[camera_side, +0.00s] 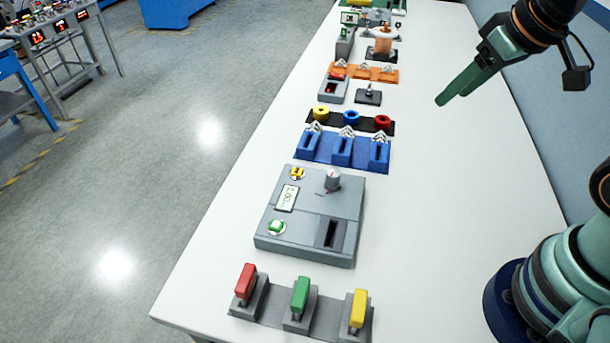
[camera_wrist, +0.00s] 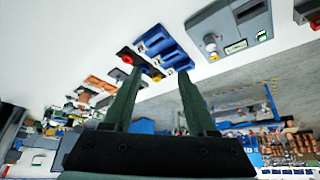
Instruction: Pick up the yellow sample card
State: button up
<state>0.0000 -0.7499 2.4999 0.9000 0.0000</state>
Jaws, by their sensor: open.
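The yellow sample card (camera_side: 359,308) stands upright in the right slot of a grey three-slot holder (camera_side: 270,309) at the near end of the table in the side view. A green card (camera_side: 300,294) stands in the middle slot and a red card (camera_side: 246,281) in the left slot. My gripper (camera_side: 452,98) is far from the holder, above the back right of the table. It is open and empty; its two green fingers (camera_wrist: 160,72) are apart in the wrist view. I cannot make out the yellow card in the wrist view.
A grey console (camera_side: 312,213) with a knob, display and slot sits behind the holder. Blue holders (camera_side: 342,151), a black strip with coloured rings (camera_side: 350,122) and orange fixtures (camera_side: 364,75) line up further back. The white table's right side (camera_side: 440,190) is clear.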

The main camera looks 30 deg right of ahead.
jog(key=m+g, duration=0.6)
jog(key=m, duration=0.3)
send_over(360, 305)
notch_tip(360, 305, down, 8)
jog(key=f, duration=0.6)
jog(key=shift+s+d+f, duration=0.15)
jog(key=shift+s, duration=0.15)
jog(key=shift+w+f, duration=0.15)
jog(key=shift+f, duration=1.3)
jog(key=shift+w+f, duration=0.15)
jog(key=shift+f, duration=1.3)
grip_shut()
